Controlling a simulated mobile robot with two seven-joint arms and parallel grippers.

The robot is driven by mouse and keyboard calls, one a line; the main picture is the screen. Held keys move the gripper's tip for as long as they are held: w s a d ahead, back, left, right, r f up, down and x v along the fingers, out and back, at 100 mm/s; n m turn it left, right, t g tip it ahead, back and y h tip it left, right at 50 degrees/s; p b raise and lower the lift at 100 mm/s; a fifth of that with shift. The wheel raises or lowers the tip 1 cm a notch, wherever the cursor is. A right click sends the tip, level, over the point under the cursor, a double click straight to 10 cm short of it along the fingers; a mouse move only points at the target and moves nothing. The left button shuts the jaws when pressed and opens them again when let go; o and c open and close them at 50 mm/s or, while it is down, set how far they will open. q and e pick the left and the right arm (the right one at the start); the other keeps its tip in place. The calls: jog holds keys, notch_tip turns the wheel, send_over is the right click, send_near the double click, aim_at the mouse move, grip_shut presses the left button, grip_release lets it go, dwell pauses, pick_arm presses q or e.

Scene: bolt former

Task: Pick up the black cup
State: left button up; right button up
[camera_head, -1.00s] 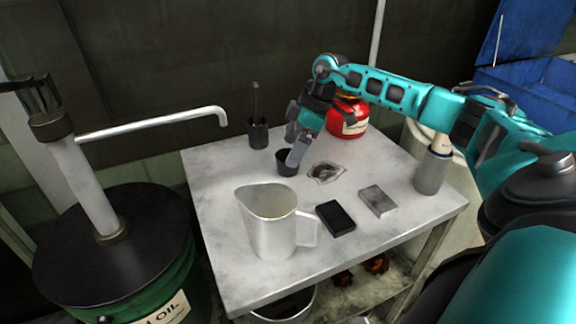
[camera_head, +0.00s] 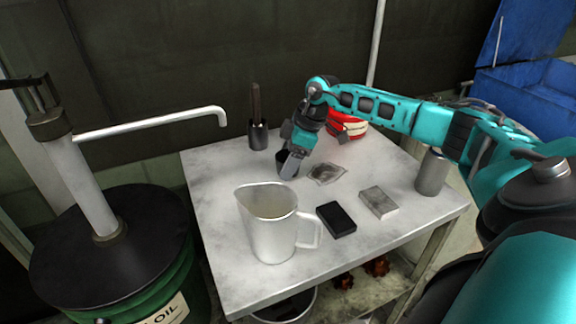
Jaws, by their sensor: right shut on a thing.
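I cannot tell whether the cup's base still touches the table. My left gripper is not in view.
A white metal jug (camera_head: 268,228) stands in front of the cup. A black block (camera_head: 336,219) and grey block (camera_head: 379,201) lie to the right. A dark holder with a brush-like handle (camera_head: 258,134) stands behind. A red container (camera_head: 348,125) is partly hidden by my arm.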

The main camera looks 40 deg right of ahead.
jog(key=shift+c, duration=0.8)
jog(key=shift+r, duration=0.1)
